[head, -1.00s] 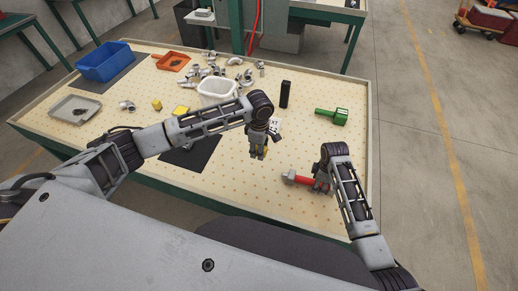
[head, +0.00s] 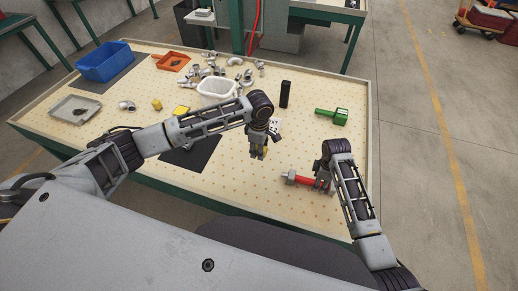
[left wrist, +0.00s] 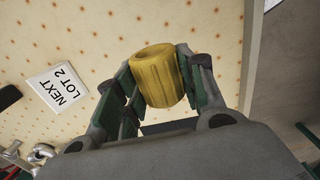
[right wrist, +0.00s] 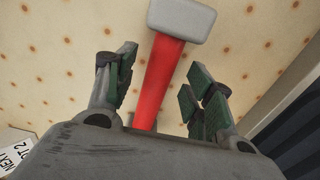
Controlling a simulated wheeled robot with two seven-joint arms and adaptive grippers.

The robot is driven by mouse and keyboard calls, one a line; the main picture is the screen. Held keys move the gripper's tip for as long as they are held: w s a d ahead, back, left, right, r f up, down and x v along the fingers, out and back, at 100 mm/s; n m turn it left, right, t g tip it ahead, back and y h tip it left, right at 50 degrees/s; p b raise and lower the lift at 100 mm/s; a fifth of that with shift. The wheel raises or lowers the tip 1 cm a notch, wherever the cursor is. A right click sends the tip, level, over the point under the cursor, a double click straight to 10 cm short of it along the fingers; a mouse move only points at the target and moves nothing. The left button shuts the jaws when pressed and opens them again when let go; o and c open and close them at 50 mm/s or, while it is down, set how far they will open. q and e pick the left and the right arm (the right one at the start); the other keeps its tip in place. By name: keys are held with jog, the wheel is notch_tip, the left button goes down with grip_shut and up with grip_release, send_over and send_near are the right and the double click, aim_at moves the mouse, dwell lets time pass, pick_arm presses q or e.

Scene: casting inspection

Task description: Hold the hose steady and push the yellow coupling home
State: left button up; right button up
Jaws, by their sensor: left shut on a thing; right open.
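My left gripper (head: 257,152) is above the pegboard table and shut on a yellow ribbed coupling (left wrist: 158,78), clear between its fingers in the left wrist view. My right gripper (head: 322,183) is low at the table's right front. It is open, its fingers (right wrist: 160,88) on either side of a red shaft (right wrist: 159,75) with a grey block (right wrist: 182,20) at its far end. This red piece looks like a hammer lying on the table; it also shows in the head view (head: 303,180). I cannot make out a hose on the tabletop.
A green tool (head: 333,116) and a black upright block (head: 285,94) stand beyond my right gripper. A white bin (head: 216,92), metal castings, an orange tray (head: 173,62), a blue bin (head: 104,61) and a grey tray (head: 75,109) lie farther left. A "NEXT LOT 2" card (left wrist: 58,89) lies nearby.

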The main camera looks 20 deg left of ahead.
jog(key=shift+f, duration=0.2)
pick_arm(q)
jog(key=shift+f, duration=0.15)
pick_arm(e)
jog(key=shift+f, duration=0.7)
jog(key=shift+c, duration=0.4)
grip_shut()
dwell(0.6)
